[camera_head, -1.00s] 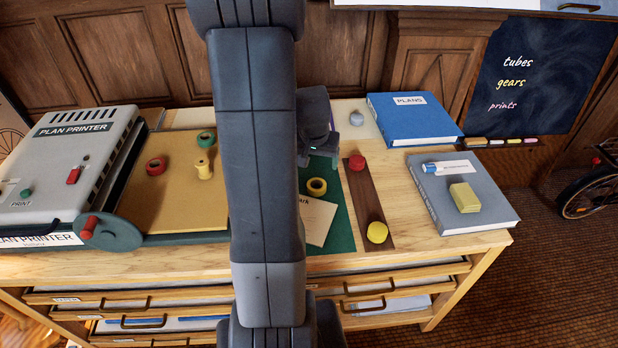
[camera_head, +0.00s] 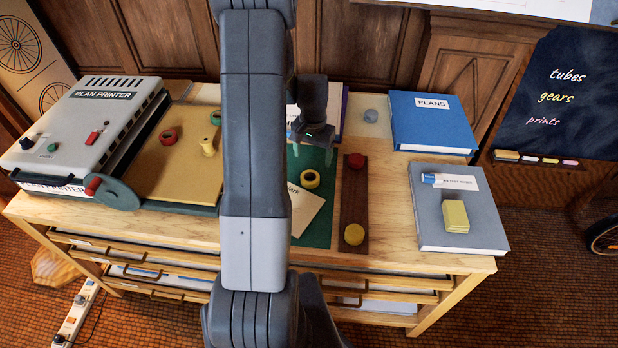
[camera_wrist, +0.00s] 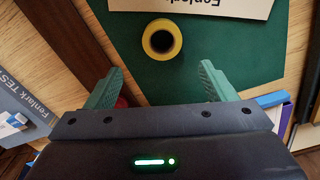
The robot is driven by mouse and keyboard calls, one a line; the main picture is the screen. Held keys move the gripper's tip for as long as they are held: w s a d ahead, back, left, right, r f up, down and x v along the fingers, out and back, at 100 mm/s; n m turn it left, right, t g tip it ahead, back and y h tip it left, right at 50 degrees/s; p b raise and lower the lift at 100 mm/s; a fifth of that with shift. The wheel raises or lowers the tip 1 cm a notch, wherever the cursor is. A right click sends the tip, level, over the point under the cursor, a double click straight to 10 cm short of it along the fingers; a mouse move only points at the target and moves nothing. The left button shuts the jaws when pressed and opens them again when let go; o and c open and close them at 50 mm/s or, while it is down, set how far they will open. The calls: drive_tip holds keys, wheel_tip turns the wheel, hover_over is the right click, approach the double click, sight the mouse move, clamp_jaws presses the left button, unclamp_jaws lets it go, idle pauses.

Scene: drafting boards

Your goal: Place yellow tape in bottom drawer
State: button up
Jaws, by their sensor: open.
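The yellow tape (camera_head: 310,179) is a ring with a dark core, lying on the green mat (camera_head: 318,226). In the wrist view the tape (camera_wrist: 148,40) lies just beyond my gripper (camera_wrist: 170,85), roughly between the lines of its two spread green fingers, with nothing held. In the head view my gripper (camera_head: 312,140) hangs behind the tape, apart from it. The drawers (camera_head: 370,279) are under the tabletop and appear slightly pulled out at the front. The lowest drawer is partly hidden by my arm, and I cannot tell how far it is open.
A card (camera_head: 303,208) lies by the tape. A brown strip (camera_head: 354,205) with a red and a yellow knob is to its right. A grey book (camera_head: 470,228), blue PLANS book (camera_head: 432,125) and plan printer (camera_head: 85,130) flank the mat.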

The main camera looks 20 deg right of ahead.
sight(310, 174)
wheel_tip(310, 174, down, 3)
drive_tip(key=shift+f, duration=0.15)
drive_tip(key=shift+s+a+f+p, duration=0.15)
drive_tip(key=shift+f+p, duration=0.15)
drive_tip(key=shift+f, duration=0.55)
drive_tip(key=shift+w+a+f+p, duration=0.1)
drive_tip(key=shift+f+p, duration=0.2)
drive_tip(key=shift+f, duration=0.6)
drive_tip(key=shift+s+a+f+p, duration=0.15)
drive_tip(key=shift+f+p, duration=0.15)
drive_tip(key=shift+f, duration=0.55)
drive_tip(key=c, duration=1.1)
drive_tip(key=shift+r, duration=0.1)
